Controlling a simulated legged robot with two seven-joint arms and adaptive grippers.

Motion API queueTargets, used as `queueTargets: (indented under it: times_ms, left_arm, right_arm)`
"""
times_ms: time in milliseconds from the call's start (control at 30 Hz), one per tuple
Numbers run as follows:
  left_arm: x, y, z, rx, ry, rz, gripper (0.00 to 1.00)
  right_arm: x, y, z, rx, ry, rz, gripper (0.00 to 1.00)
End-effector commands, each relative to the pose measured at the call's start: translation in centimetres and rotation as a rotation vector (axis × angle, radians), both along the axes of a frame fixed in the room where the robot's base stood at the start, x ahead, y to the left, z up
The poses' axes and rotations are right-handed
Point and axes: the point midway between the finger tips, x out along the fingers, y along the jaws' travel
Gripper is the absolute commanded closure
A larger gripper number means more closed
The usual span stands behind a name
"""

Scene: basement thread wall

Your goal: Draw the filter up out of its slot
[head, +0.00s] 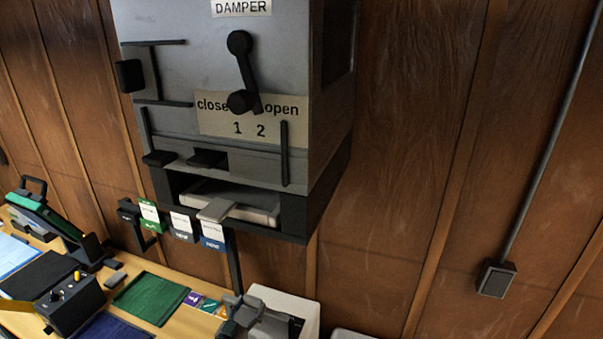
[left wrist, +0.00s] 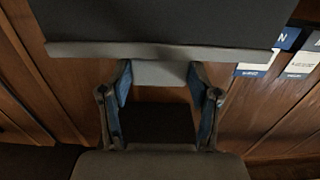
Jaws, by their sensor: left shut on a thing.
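A grey cabinet (head: 200,75) marked DAMPER hangs on the wall. A pale flat piece that looks like the filter (head: 255,212) lies in the dark slot at its base. A grey tab (head: 218,208) sticks out at its front. My left gripper (head: 237,308) shows low in the head view, below the cabinet. In the left wrist view its two fingers (left wrist: 159,78) are shut on a light grey tab (left wrist: 160,72) at the grey edge of a wide dark panel (left wrist: 160,22). I cannot match this grip to the slot in the head view. My right gripper is not in view.
Small cards (head: 184,226) hang below the slot. The desk (head: 185,270) below holds a black control box (head: 70,303) and a green mat (head: 151,298). The wood wall at right is mostly clear.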

Motion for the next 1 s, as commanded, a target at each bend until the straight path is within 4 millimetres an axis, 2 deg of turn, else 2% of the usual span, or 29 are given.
queueTargets:
  times_ms: [533, 1000]
  left_arm:
    - [-0.1, 0.0, 6.0, -0.001, -0.003, 0.000, 0.69]
    - [-0.5, 0.1, 6.6, -0.001, -0.002, 0.001, 0.69]
  right_arm:
    - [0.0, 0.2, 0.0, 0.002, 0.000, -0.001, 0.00]
    - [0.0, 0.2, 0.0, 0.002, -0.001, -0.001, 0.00]
